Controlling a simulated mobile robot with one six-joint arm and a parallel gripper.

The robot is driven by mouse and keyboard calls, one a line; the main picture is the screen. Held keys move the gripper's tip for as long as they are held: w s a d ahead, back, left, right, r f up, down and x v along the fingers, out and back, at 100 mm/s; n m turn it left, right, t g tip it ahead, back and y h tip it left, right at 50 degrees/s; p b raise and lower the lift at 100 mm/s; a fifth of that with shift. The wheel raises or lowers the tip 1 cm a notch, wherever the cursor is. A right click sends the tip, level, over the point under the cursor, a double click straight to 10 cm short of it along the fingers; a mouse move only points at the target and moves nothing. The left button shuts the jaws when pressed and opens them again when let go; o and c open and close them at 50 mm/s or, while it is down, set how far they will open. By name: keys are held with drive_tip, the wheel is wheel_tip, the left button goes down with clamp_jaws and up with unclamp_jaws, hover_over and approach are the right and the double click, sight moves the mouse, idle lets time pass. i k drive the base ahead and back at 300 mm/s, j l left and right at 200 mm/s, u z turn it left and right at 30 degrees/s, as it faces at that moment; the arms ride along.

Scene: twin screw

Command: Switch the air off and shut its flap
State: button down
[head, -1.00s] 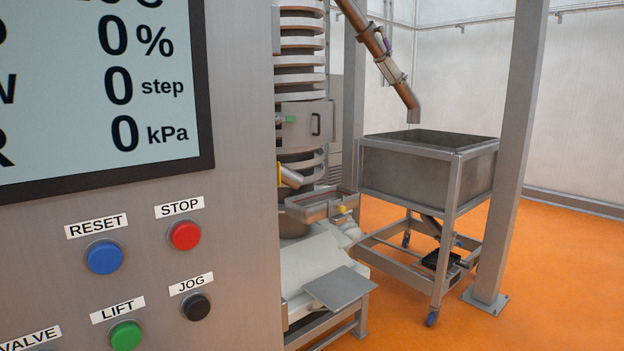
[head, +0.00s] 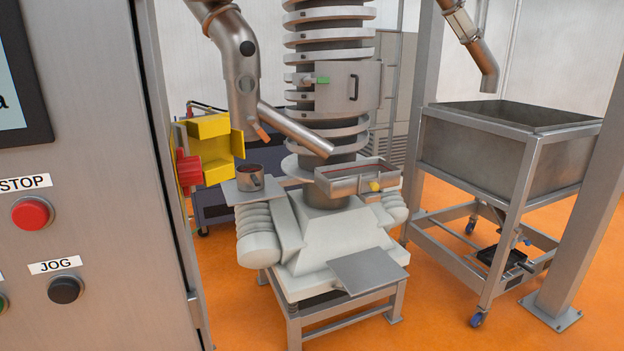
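A yellow box-like housing (head: 208,128) with a red part (head: 188,169) on its left side shows just past the control panel's right edge. It is probably the air switch and its flap. A yellow plate (head: 237,143) stands out at its right side and looks like an open flap. The box is small and partly hidden, so I cannot tell the switch's position. My gripper is not in view.
The steel control panel (head: 100,240) with red STOP (head: 32,214) and black JOG (head: 66,290) buttons fills the left. A wheeled hopper (head: 480,150) and a post (head: 575,230) stand right. Orange floor lies between.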

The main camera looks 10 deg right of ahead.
sight(189, 169)
drive_tip(key=i+u, duration=0.15)
drive_tip(key=u, duration=0.25)
drive_tip(key=i+l+u, duration=0.15)
drive_tip(key=u, duration=0.2)
drive_tip(key=i+l+u, duration=0.15)
drive_tip(key=u, duration=0.25)
drive_tip(key=i+l+u, duration=0.1)
drive_tip(key=l+u, duration=0.3)
drive_tip(key=j, duration=0.15)
